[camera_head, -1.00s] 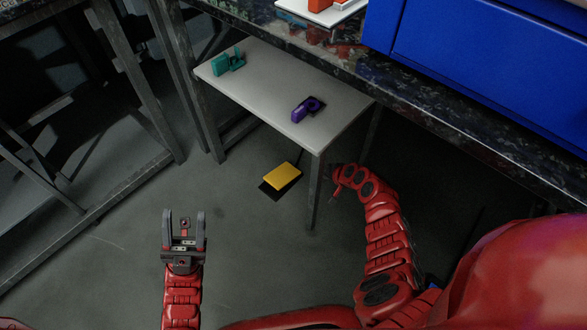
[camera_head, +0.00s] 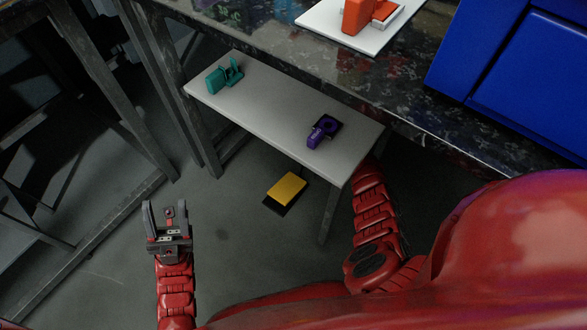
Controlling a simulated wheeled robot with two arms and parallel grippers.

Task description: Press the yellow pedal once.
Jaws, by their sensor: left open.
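The yellow pedal (camera_head: 288,186) lies on the floor on a black base, below the front edge of a low white table. My left gripper (camera_head: 167,207) is at the lower left, pointing up in the picture. It is open and empty, apart from the pedal and to its left. My right arm comes up at the lower right, to the right of the pedal. Its far end is hidden behind the table's right corner, so the right gripper is not visible.
The low white table (camera_head: 270,118) carries a teal object (camera_head: 216,80) and a purple object (camera_head: 316,136). Its front leg (camera_head: 331,213) stands right of the pedal. A dark workbench with a blue cabinet (camera_head: 515,80) is behind. Floor between my left gripper and the pedal is clear.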

